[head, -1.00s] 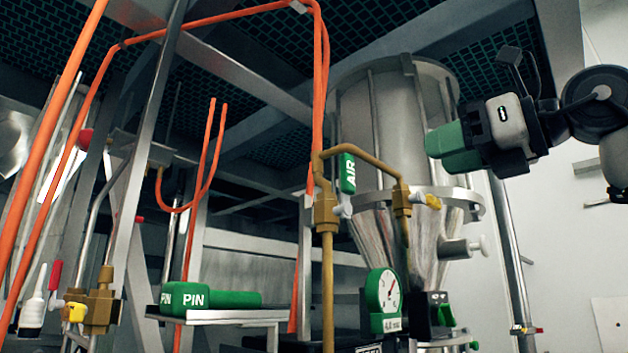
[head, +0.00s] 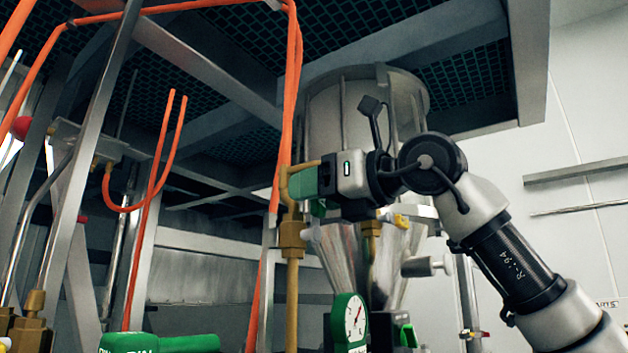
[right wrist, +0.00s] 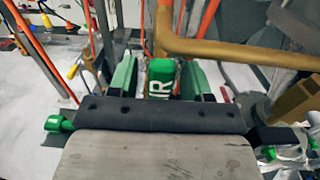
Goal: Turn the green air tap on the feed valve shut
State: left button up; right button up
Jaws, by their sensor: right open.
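The green air tap (right wrist: 160,78), lettered "AIR" in white, shows in the right wrist view between the two green fingers of my right gripper (right wrist: 163,80). The fingers stand apart, one on each side of the tap, and gaps show beside it. In the head view my right gripper (head: 302,185) is up at the brass pipework (head: 290,238) of the feed valve and hides most of the tap. I cannot tell whether a finger touches the tap. My left gripper is not in view.
The steel hopper (head: 350,100) stands just behind my right gripper. Orange hoses (head: 291,110) run down close to its left. A green-framed gauge (head: 349,320) sits below.

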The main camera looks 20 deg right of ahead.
jog(key=shift+s+d, duration=0.25)
jog(key=c, duration=0.3)
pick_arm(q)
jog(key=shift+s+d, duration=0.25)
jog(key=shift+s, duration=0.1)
pick_arm(e)
grip_shut()
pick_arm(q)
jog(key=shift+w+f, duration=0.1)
